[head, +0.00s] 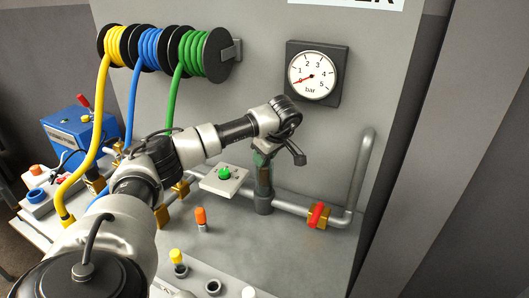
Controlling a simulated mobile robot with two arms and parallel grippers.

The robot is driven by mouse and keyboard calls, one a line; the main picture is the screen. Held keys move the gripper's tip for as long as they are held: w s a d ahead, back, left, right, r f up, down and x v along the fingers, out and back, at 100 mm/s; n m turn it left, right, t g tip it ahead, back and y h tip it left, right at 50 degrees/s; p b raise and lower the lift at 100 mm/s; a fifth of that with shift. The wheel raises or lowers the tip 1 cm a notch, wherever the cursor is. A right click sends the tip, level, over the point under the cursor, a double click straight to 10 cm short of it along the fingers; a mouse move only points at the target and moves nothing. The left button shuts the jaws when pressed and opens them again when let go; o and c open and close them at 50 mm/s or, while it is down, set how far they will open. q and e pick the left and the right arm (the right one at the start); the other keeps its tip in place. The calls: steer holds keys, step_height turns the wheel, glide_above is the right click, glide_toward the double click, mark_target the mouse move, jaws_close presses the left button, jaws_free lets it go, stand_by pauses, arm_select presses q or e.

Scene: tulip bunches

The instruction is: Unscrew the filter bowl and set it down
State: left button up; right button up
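The greenish, dark upright body that looks like the filter bowl (264,178) stands in line with the grey pipe fitting, below the gauge. My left arm comes in from the lower left, and its gripper (281,154) is right at the top of this body. A dark finger sticks out to the right of it. The gripper hides the upper part of the body, and I cannot tell whether the fingers touch or grip it. My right gripper is not in view.
A grey pipe with a red-handled valve (319,215) runs to the right. A pressure gauge (314,75) and hose reels (165,48) are on the panel behind. A green-button box (223,180) and an orange-capped piece (201,218) stand near my arm. Bare panel lies at lower right.

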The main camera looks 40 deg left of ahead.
arm_select(q)
steer(key=shift+r+n+g+p, duration=0.2)
steer(key=shift+n+g+p, duration=0.2)
steer(key=shift+n, duration=0.5)
steer(key=shift+f+n, duration=0.1)
steer(key=shift+n, duration=0.3)
steer(key=shift+r+n+g+h+p, duration=0.25)
steer(key=shift+n+g+p, duration=0.45)
steer(key=shift+n, duration=0.5)
steer(key=shift+f+n+h+p, duration=0.1)
steer(key=shift+n+h+p, duration=0.25)
steer(key=shift+n, duration=0.75)
steer(key=shift+a+n+g, duration=0.1)
steer(key=shift+n+g, duration=0.2)
